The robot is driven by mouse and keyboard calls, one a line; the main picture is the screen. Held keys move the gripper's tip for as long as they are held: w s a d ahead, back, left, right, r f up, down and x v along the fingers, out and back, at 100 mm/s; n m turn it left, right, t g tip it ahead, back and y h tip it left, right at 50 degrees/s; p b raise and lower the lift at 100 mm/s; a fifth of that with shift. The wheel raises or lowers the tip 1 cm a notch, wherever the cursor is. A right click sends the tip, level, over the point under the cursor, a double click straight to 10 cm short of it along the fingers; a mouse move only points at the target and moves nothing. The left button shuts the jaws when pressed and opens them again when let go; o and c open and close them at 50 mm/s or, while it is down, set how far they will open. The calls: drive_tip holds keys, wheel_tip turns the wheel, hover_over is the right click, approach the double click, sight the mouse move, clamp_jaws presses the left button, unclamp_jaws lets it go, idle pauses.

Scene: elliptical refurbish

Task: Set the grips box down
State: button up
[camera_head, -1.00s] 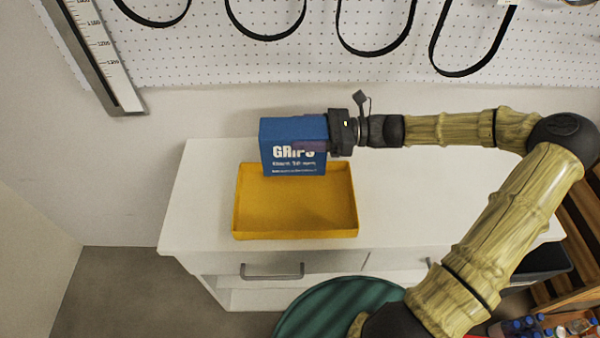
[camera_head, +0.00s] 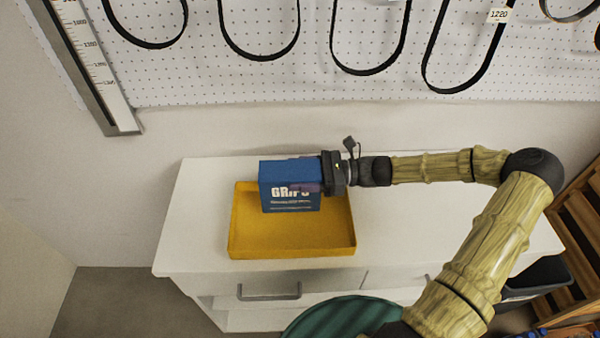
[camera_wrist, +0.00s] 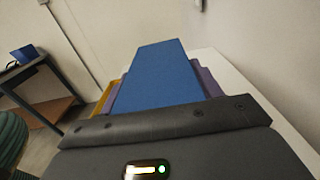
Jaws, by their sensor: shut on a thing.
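The blue grips box (camera_head: 290,198), with white lettering on its front, is upright at the back part of the yellow tray (camera_head: 290,252). My gripper (camera_head: 306,187) is shut on it from the right, with purple fingers at its right end. In the wrist view the box (camera_wrist: 165,80) lies between the purple fingers, and a strip of the yellow tray (camera_wrist: 104,98) shows to its left. I cannot tell whether the box's bottom touches the tray floor.
The tray lies on a white cabinet (camera_head: 190,215) with drawers. Black belts (camera_head: 258,57) hang on the pegboard (camera_head: 320,80) behind. A green round thing (camera_head: 345,318) stands in front of the cabinet. The cabinet top is clear left of the tray.

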drive_tip(key=shift+f, duration=0.1)
drive_tip(key=o, duration=1.1)
drive_tip(key=shift+o, duration=0.2)
drive_tip(key=shift+d, duration=0.1)
drive_tip(key=d+b, duration=0.1)
drive_tip(key=d, duration=1)
drive_tip(key=shift+s+d, duration=0.2)
drive_tip(key=shift+d, duration=0.15)
drive_tip(key=shift+d, duration=0.1)
